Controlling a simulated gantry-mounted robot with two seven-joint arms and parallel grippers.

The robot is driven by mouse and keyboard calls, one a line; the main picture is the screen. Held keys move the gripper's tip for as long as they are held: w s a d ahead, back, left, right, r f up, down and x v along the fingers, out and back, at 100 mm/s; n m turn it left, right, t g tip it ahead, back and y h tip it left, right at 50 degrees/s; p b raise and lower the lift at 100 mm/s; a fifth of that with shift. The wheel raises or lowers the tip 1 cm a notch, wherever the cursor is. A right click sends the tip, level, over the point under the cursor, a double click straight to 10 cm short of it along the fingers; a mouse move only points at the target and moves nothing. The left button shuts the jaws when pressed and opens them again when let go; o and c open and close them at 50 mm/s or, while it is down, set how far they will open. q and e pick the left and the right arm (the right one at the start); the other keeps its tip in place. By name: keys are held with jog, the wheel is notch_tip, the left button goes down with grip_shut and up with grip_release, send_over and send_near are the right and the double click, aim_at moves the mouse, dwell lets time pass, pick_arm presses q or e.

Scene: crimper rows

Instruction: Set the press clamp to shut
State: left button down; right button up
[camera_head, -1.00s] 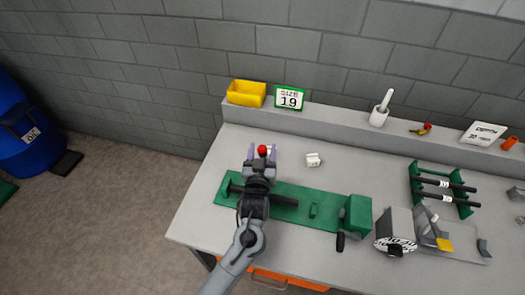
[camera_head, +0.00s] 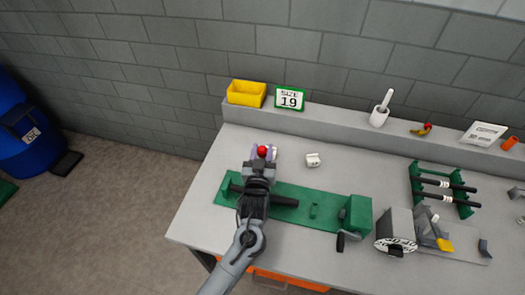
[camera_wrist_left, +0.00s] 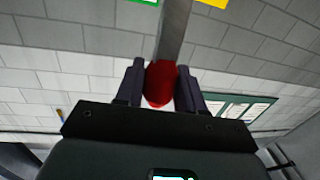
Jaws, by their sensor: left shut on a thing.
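The red knob (camera_head: 262,151) sits between the fingertips of my left gripper (camera_head: 262,155) in the head view. In the left wrist view the red knob (camera_wrist_left: 161,85) fills the gap between both dark fingers, and a grey bar (camera_wrist_left: 175,35) runs up behind it. It looks like the end of the press clamp's handle. My left gripper (camera_wrist_left: 161,88) is shut on it. The green base (camera_head: 290,190) lies under my wrist, with a black bar (camera_head: 287,201) over it. My left arm hides most of the clamp. My right gripper is not in view.
A green block (camera_head: 358,213) with a black handle (camera_head: 341,242) stands at the base's right end. A small white block (camera_head: 313,160) lies behind the base. A grey machine (camera_head: 398,225) and green rack (camera_head: 440,188) stand right. A yellow bin (camera_head: 246,93) is on the back ledge.

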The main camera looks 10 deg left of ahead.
pick_arm(q)
jog(key=s+f+t+b, duration=0.2)
jog(key=s+t+b, duration=0.1)
jog(key=b, duration=0.3)
jog(key=s+a+f+n+t+b, duration=0.1)
jog(key=s+f+t+b, duration=0.2)
jog(key=s+b, duration=0.3)
jog(key=shift+s+a+f+n+t+y, duration=0.2)
jog(key=shift+s+f+n+t+y, duration=0.1)
jog(key=shift+f+t+y, duration=0.15)
jog(key=shift+r, duration=0.15)
jog(key=c, duration=0.8)
grip_release()
jog(key=shift+v, duration=3.75)
